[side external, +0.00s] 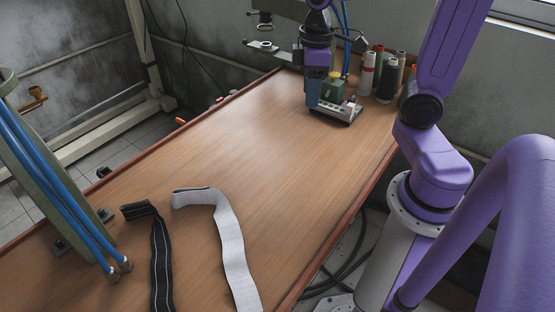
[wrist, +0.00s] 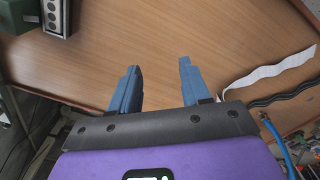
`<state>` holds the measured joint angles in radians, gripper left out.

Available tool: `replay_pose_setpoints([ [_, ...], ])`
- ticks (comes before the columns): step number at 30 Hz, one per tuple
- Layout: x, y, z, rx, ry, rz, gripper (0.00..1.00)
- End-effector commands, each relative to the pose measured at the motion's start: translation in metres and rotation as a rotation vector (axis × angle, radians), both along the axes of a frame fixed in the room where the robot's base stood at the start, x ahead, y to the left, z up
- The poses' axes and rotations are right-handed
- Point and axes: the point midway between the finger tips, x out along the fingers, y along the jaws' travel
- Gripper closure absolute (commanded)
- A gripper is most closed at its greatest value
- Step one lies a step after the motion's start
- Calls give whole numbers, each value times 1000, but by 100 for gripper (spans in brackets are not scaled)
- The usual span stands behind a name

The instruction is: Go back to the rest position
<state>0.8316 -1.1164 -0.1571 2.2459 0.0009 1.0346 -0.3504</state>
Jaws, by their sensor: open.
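My gripper (side external: 313,100) is above the far end of the wooden table (side external: 240,135) in the side view, pointing down. In the wrist view its two blue fingers (wrist: 158,75) stand apart with only bare wood between them, so it is open and empty. In the side view it appears in front of or beside a small pale device (side external: 338,111) with a green part (side external: 332,88). The wrist view shows a box with round dark openings (wrist: 57,14) at upper left, clear of the fingers.
Several bottles or spray cans (side external: 385,78) stand behind the device at the far right corner. A black strap (side external: 160,255) and a white strap (side external: 232,245) lie at the near end. Blue hoses (side external: 60,190) run down a post at left. The middle of the table is clear.

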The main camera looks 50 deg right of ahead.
Motion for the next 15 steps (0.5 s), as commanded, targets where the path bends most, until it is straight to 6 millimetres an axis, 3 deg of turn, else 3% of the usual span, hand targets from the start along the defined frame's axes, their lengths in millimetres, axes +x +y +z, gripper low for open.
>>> replay_pose_setpoints([
  [6,-45,47,-10,4,-2,162,53],
  [15,-113,81,-25,11,-3,364,53],
])
